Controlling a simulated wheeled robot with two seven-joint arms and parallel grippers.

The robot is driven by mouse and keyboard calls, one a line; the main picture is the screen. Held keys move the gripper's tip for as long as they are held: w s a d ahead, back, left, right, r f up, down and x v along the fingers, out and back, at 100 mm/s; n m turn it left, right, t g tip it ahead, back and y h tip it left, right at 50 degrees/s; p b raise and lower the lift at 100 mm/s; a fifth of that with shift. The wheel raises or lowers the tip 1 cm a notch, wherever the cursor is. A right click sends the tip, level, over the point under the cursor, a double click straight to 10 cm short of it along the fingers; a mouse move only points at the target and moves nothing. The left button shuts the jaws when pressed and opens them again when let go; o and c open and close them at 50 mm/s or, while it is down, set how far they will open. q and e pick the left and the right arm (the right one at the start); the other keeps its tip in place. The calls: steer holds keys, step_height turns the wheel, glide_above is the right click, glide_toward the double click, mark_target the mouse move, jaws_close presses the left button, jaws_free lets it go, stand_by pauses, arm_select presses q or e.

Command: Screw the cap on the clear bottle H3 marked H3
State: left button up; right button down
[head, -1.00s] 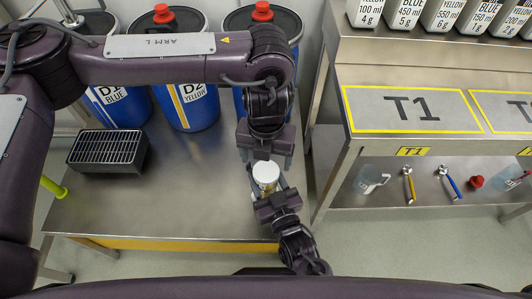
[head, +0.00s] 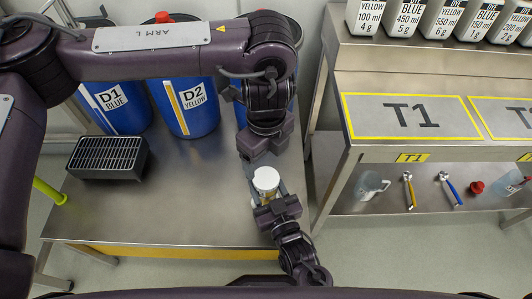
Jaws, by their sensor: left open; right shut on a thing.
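The jaws and arm hide most of the bottle, and no H3 mark is readable. My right gripper is shut on the bottle. My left gripper (head: 262,153) is open and empty, just behind and above the cap, apart from it.
A black grated box (head: 108,156) stands on the bench (head: 190,205) at left. Blue drums D1 (head: 115,104) and D2 (head: 184,105) stand behind. At right is table T1 (head: 411,117), with a jug, tools and a red cap on its lower shelf. The bench middle is clear.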

mark_target(266, 178)
arm_select(q)
steer(key=shift+f, duration=4.05)
steer(key=c, duration=1)
steer(key=o, duration=1.1)
steer(key=shift+o, duration=0.2)
steer(key=shift+r, duration=0.1)
